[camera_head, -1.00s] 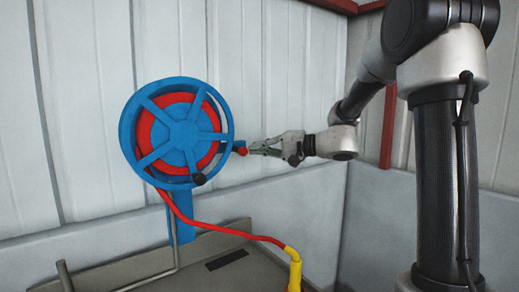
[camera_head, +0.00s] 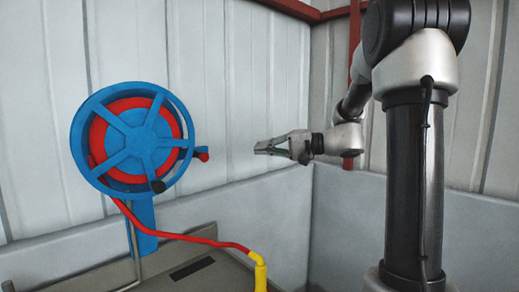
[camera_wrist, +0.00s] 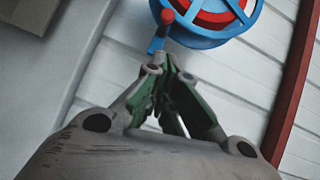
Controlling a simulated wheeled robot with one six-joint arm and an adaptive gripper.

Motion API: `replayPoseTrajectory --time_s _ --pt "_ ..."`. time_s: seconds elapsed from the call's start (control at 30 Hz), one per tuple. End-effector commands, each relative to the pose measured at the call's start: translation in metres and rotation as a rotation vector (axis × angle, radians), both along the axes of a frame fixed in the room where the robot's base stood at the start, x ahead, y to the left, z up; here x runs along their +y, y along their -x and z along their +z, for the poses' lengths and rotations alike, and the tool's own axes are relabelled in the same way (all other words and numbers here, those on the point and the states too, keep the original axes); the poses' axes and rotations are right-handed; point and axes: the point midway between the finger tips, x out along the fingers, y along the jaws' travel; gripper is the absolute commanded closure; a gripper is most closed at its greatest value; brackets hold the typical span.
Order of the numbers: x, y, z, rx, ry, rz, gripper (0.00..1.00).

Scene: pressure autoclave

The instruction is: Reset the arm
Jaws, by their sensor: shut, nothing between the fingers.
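My gripper (camera_head: 258,149) is shut and empty in the head view, out in the air in front of the wall. It points left toward a blue hose reel (camera_head: 130,140) and is apart from it, with a clear gap to the red-tipped lever (camera_head: 202,155) on the reel's right side. In the wrist view my gripper's fingers (camera_wrist: 166,62) come together, with green inner faces. The reel (camera_wrist: 212,38) and the lever's red tip (camera_wrist: 167,16) show beyond the fingertips.
A red hose (camera_head: 185,237) hangs from the reel to a yellow nozzle (camera_head: 260,272) above a grey surface (camera_head: 215,262). A corrugated white wall (camera_head: 230,80) stands behind, with red beams (camera_head: 355,45) at the corner. The air around my gripper is clear.

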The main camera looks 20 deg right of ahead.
Motion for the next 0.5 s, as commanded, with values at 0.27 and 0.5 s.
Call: replayPoseTrajectory --time_s 0.27,0.5 --pt "0.000 0.000 0.000 0.000 0.000 0.000 1.00" --pt "-0.012 0.013 -0.046 0.216 0.058 -0.025 1.00"
